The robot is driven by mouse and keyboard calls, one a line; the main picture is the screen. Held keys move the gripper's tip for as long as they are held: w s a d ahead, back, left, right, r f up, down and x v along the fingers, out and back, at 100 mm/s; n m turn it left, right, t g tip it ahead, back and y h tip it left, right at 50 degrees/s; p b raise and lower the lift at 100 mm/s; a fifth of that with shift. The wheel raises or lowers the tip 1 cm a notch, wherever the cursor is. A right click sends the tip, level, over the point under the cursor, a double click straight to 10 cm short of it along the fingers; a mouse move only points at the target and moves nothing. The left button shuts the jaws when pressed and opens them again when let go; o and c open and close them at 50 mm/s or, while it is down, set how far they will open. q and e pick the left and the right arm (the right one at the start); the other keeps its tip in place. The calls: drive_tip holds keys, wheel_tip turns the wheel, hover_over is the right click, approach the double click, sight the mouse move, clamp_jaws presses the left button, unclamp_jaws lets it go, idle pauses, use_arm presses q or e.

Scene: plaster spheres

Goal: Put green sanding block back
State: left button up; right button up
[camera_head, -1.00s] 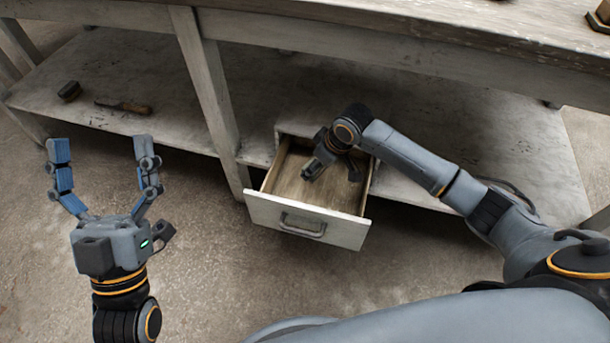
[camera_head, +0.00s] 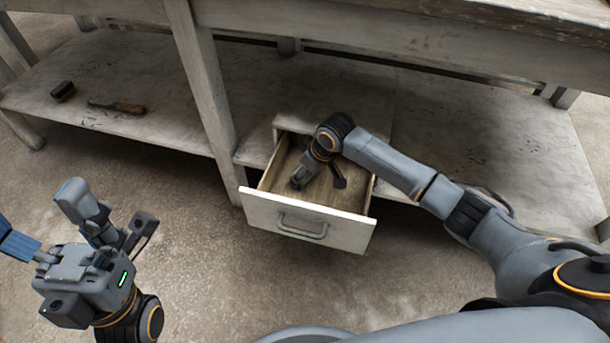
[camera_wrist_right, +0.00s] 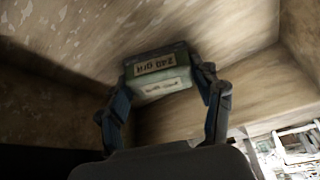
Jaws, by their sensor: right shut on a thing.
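The green sanding block (camera_wrist_right: 160,72) with pale labels shows in the right wrist view, between the two fingers of my right gripper (camera_wrist_right: 165,88). The gripper is shut on it. In the head view my right gripper (camera_head: 298,180) reaches down inside the open drawer (camera_head: 345,193); the block is hidden there. The drawer's wooden walls and bottom surround the block in the wrist view; whether it touches the bottom I cannot tell. My left gripper (camera_head: 60,220) is at the lower left over the floor, open and empty, its fingers spread wide.
The drawer front has a metal handle (camera_head: 302,228). On the lower shelf (camera_head: 150,130) at the left lie a dark brush-like block (camera_head: 63,91) and a wooden-handled tool (camera_head: 118,107). A bench leg (camera_head: 205,100) stands left of the drawer. The shelf right of the drawer is clear.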

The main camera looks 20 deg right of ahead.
drive_tip(key=shift+r, duration=0.1)
drive_tip(key=o, duration=1.2)
